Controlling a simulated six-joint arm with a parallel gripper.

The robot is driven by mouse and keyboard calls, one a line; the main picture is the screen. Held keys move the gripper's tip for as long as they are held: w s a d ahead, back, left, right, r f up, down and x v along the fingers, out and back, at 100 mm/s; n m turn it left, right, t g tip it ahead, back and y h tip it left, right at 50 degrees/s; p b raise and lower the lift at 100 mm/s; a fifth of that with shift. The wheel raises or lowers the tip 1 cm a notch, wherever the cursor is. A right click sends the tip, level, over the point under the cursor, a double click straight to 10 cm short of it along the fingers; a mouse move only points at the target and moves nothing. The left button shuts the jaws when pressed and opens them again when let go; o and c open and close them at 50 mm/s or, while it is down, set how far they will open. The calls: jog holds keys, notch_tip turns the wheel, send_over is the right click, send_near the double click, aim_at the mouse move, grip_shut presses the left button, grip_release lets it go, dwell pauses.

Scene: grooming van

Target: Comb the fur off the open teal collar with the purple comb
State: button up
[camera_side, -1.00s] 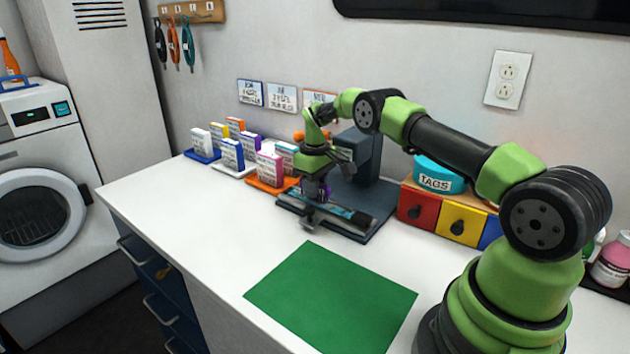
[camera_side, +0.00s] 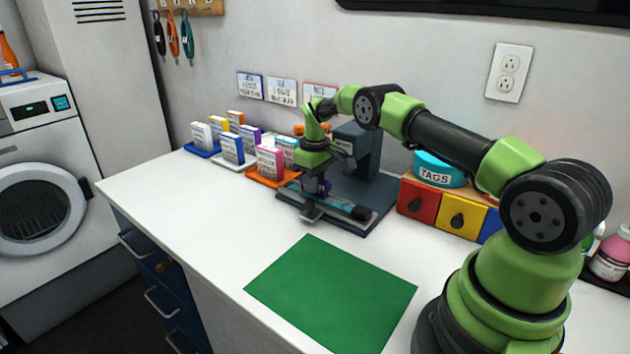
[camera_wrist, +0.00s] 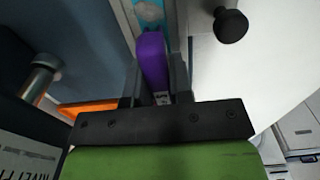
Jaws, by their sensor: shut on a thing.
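The purple comb (camera_wrist: 152,62) is held between my gripper's fingers in the wrist view, pointing toward the teal collar (camera_wrist: 149,14). In the side view my gripper (camera_side: 318,188) is low over the dark collar stand (camera_side: 378,193), near the left half of the collar (camera_side: 338,204). The collar lies open and stretched along the stand's front. A little purple of the comb shows beside the fingers there. Pale patches show on the collar in the wrist view; I cannot tell whether they are fur. Whether the comb touches the collar is also unclear.
Small boxes stand on blue, white and orange trays (camera_side: 262,180) left of the stand. Coloured drawers (camera_side: 457,219) with a teal TAGS tin (camera_side: 440,170) stand to its right. A green mat (camera_side: 330,293) lies in front, bare. A black knob (camera_wrist: 230,25) shows beside the collar in the wrist view.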

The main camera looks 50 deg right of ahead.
jog(key=shift+f, duration=0.15)
jog(key=shift+w, duration=0.5)
jog(key=shift+r, duration=3.6)
